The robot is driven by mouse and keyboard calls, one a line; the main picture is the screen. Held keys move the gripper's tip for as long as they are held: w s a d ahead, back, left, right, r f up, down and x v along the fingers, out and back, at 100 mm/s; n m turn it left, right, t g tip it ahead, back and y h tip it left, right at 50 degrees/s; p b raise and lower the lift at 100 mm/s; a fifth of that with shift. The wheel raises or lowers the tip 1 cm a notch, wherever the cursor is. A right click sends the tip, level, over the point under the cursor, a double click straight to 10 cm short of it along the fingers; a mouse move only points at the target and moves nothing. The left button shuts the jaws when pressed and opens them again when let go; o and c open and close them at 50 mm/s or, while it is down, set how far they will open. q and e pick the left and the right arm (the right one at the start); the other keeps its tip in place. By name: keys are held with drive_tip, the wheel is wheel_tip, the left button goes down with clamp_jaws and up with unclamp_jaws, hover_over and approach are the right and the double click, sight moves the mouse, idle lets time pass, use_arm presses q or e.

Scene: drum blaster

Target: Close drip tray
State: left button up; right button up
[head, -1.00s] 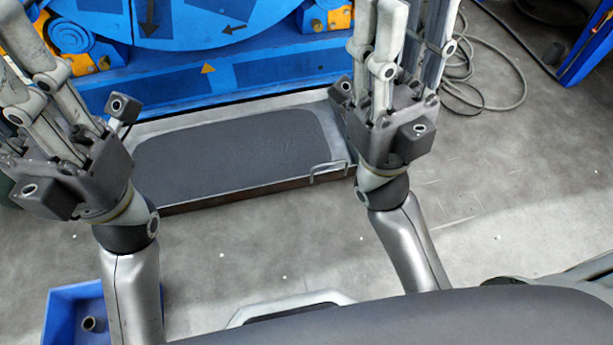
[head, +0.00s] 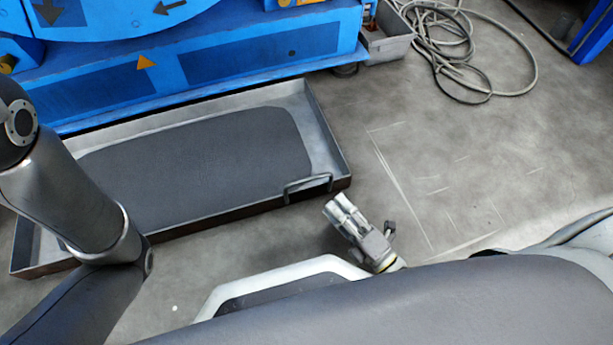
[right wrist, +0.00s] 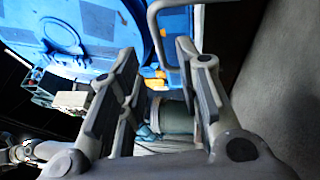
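The drip tray (head: 331,160) is a shallow grey metal tray with a dark surface inside, on the floor in front of the blue machine, sticking out from it. Its wire handle (head: 307,184) is at the right end of its front edge. My right gripper (head: 337,204) is low, just right of and in front of the handle, apparently apart from it. In the right wrist view my right gripper (right wrist: 156,50) has its fingers spread, with nothing held; a bent grey bar (right wrist: 157,32), probably the handle, shows beyond the fingertips. My left arm crosses the tray's left part; its gripper is hidden.
The blue machine (head: 240,70) stands behind the tray. A small grey bin (head: 388,45) and coiled cables (head: 450,50) lie at the back right. The concrete floor (head: 450,170) right of the tray is clear.

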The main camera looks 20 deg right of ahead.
sight(311, 178)
drive_tip(key=b+x, duration=0.4)
drive_tip(key=x, duration=0.6)
drive_tip(key=shift+r+b, duration=0.1)
drive_tip(key=shift+b, duration=0.3)
clamp_jaws()
